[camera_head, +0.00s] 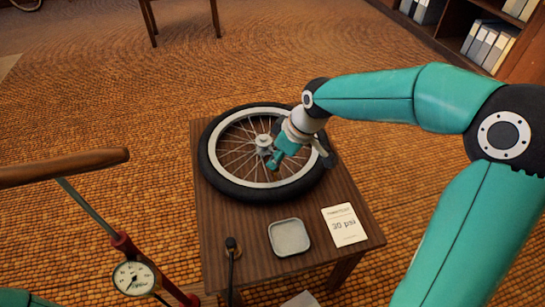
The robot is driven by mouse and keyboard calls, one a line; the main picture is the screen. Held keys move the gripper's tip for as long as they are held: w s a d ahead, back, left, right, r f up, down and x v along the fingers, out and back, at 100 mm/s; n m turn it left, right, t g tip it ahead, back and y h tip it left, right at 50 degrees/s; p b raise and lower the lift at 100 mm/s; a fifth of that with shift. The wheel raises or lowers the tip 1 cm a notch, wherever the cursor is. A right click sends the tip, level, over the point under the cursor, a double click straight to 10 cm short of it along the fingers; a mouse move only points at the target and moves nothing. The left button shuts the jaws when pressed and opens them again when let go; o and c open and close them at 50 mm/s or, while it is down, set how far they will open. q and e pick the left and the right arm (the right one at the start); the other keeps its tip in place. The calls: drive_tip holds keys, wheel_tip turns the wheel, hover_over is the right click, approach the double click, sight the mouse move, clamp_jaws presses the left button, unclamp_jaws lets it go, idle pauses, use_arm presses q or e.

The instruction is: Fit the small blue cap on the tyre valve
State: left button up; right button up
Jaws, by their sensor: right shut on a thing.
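The bicycle wheel (215,180), with a black tyre, pale rim and thin spokes, lies flat on the small wooden table. My right gripper (273,163) reaches over it from the right and points down over the spokes, right of the hub. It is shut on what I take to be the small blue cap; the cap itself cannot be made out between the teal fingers. I cannot make out the tyre valve; the gripper and wrist cover part of the wheel's right side. My left gripper is not in view.
On the table (218,262) in front of the wheel are an empty-looking grey tray (290,238), a "30 psi" card (344,225) and a black hose end (231,243). A pump with a gauge (134,278) and wooden handle (62,167) stands at the left.

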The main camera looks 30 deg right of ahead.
drive_tip(key=shift+f+b, duration=0.45)
drive_tip(key=shift+f, duration=0.3)
drive_tip(key=o, duration=0.8)
drive_tip(key=shift+r, duration=0.1)
drive_tip(key=shift+c, duration=0.2)
drive_tip(key=v, duration=1.2)
